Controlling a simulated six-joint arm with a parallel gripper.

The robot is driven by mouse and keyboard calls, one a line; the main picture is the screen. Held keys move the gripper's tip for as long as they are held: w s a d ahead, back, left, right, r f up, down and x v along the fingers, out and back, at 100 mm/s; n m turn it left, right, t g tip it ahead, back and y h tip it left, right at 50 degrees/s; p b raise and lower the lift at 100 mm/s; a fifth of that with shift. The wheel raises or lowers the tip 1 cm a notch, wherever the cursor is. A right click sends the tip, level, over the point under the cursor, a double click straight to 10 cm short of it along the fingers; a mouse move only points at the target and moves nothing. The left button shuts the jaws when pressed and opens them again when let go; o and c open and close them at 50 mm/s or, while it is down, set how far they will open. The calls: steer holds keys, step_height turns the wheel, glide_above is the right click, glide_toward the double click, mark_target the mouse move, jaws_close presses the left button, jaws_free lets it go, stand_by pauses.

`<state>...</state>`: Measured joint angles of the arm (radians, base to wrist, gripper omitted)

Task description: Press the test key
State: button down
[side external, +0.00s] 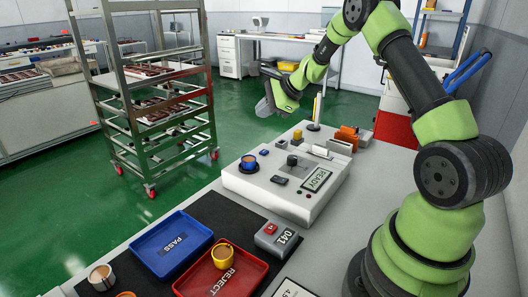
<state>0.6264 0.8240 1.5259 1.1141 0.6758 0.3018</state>
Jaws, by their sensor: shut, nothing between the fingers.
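A pale tester box (312,206) stands on the bench in the side external view, with a display reading READY (316,179). A small dark key (279,180) sits on its top, left of the display; its lettering is too small to read. A dark round knob (292,160) is behind it. A blue pot (249,162) with brown contents stands at the box's left end. My gripper (264,108) is shut and empty, raised well above and behind the tester, touching nothing.
A blue PASS tray (203,233) and a red REJECT tray (190,289) lie in front on a dark mat, a yellow cup (223,258) in the red one. A white post (316,112) stands behind the tester.

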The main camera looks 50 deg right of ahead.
mark_target(264, 152)
steer(key=shift+f, duration=0.1)
steer(key=shift+f, duration=4.3)
steer(key=shift+f, duration=0.4)
steer(key=shift+f, duration=0.4)
steer(key=shift+r, duration=0.8)
steer(key=shift+r, duration=0.1)
